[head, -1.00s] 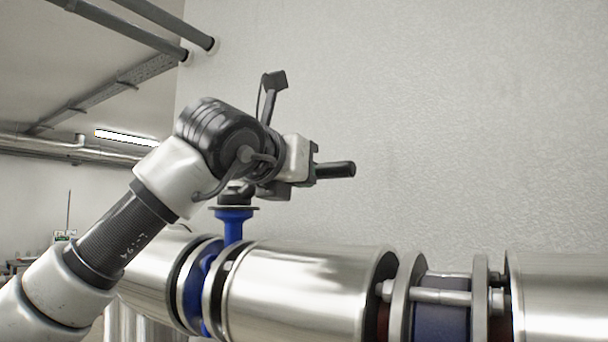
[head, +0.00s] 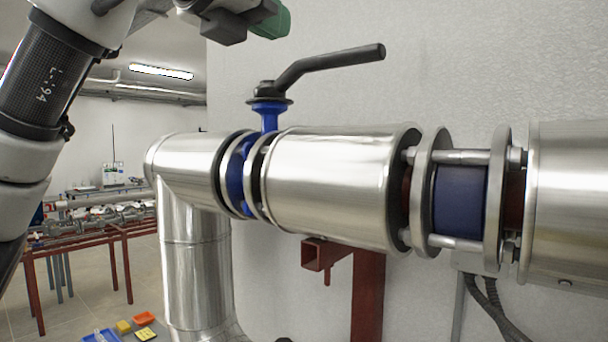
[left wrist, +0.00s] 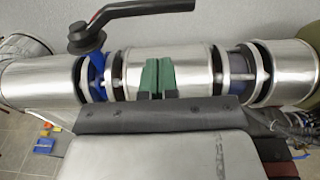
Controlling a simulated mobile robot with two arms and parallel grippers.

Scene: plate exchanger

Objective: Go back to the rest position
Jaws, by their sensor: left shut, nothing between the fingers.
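My left gripper (head: 270,18) is at the top edge of the head view, above and apart from the valve. Its green fingers (left wrist: 151,77) show pressed together and empty in the left wrist view, in front of the steel pipe. The valve's black lever (head: 325,65) sits on a blue stem (head: 269,115) and points right, roughly along the pipe, tilted slightly up in the picture. The lever also shows at the top of the left wrist view (left wrist: 140,12), clear of the fingers. My right gripper is in neither view.
A large steel-clad pipe (head: 335,185) runs across the view, with a flanged blue section (head: 460,200) at right. Its elbow goes down at left. A red bracket (head: 366,290) supports it. A red-legged rack (head: 95,235) and small coloured trays (head: 145,318) are farther left. A plain wall stands behind.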

